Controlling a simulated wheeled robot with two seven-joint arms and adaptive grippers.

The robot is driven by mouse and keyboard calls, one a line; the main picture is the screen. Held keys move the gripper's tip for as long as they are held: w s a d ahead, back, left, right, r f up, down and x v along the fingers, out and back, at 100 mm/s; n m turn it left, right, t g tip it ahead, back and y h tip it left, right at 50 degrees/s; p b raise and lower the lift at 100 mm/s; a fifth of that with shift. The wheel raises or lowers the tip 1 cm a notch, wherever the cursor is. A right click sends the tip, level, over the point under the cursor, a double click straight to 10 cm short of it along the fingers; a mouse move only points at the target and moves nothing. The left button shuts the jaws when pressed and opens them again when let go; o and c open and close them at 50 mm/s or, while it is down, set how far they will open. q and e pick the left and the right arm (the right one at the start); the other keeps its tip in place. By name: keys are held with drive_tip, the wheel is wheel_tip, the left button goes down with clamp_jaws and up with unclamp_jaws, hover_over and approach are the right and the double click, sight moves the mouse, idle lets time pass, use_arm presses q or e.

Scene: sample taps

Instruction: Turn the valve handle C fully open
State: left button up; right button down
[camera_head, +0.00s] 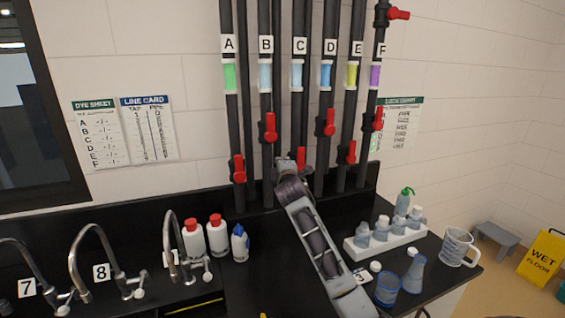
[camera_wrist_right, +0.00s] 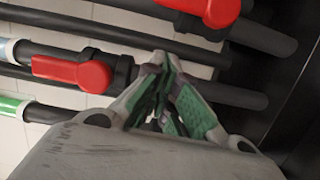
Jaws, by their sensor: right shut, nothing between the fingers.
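Pipe C, with its C label (camera_head: 299,46) and pale blue sight glass (camera_head: 296,73), is in the middle of the pipe row. Its red valve handle C (camera_head: 301,157) lies along the pipe, its lower part close to my gripper. It appears at the top edge of the right wrist view (camera_wrist_right: 212,10), partly cut off. My right gripper (camera_head: 288,166) is in front of the pipes by B and C, its fingers mostly hidden in the head view. In the wrist view its green-padded fingers (camera_wrist_right: 160,62) meet at the tips, empty and apart from the handle. My left gripper is out of view.
Valve handle B (camera_head: 269,127) is close by on the left, also in the wrist view (camera_wrist_right: 75,70). Valve handle D (camera_head: 326,122) is on the right. White bottles (camera_head: 217,235) and taps stand left on the black counter; a bottle rack (camera_head: 385,240) and glassware stand right.

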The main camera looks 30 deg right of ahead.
drive_tip(key=b+v, duration=0.1)
drive_tip(key=v, duration=0.5)
idle(0.4)
drive_tip(key=shift+s+f, duration=0.15)
idle(0.4)
